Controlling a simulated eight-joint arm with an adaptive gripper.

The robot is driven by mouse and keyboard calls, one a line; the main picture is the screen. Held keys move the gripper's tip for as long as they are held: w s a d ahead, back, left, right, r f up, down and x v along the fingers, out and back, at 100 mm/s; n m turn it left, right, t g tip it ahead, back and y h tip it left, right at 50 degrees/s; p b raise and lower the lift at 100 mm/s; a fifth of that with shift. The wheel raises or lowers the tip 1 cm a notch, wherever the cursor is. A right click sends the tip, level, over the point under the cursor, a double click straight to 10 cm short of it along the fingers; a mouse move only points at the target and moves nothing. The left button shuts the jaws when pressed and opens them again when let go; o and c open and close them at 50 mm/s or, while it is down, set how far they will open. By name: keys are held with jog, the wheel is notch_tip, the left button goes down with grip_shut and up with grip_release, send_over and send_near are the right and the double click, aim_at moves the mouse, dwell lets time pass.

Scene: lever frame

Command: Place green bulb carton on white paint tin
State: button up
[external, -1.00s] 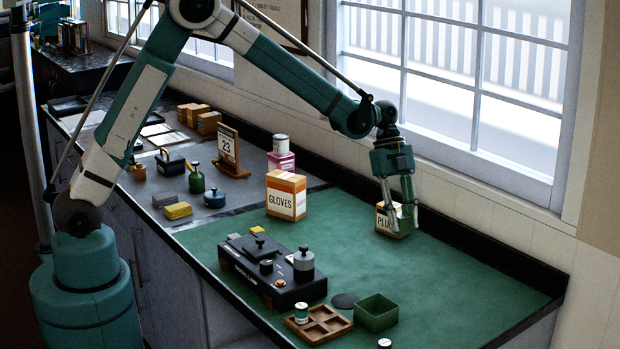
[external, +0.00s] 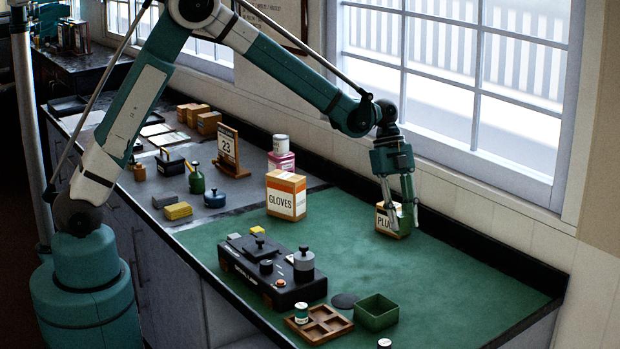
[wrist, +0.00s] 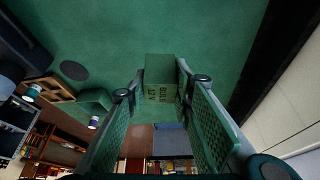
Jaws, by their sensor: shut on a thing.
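The green bulb carton (wrist: 160,72) is between my fingertips in the wrist view, with dark lettering on its near side. My gripper (wrist: 161,88) is shut on it, one finger on each side. In the external view my gripper (external: 404,218) points down at the right rear of the green mat, and the carton (external: 407,213) is partly hidden by the fingers. I cannot tell whether the carton touches the mat. A white tin (external: 281,144), likely the paint tin, stands upright on a pink box (external: 282,162) by the window wall, left of my gripper.
A plugs box (external: 387,220) stands right beside my gripper. A black device (external: 270,272), wooden tray (external: 319,325) and green open box (external: 376,312) are at the front. The mat's middle is clear.

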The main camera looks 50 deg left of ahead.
jog(key=w+a+r+n+t+p, duration=0.1)
jog(key=w+a+r, duration=0.15)
jog(key=a, duration=0.55)
jog(key=w+a+r+n, duration=0.2)
jog(key=w+a, duration=0.2)
jog(key=a, duration=0.4)
notch_tip(320, 180, up, 14)
jog(key=n+t+y+p, duration=0.1)
jog(key=n+t+p, duration=0.2)
jog(key=n, duration=0.5)
send_over(286, 136)
jog(key=s+a, duration=0.1)
jog(key=s, duration=0.1)
jog(key=shift+w, duration=0.25)
jog(key=shift+f, duration=0.1)
jog(key=shift+f+p, duration=0.3)
jog(key=shift+f, duration=2.8)
jog(key=shift+f, duration=0.1)
jog(key=shift+f, duration=1.75)
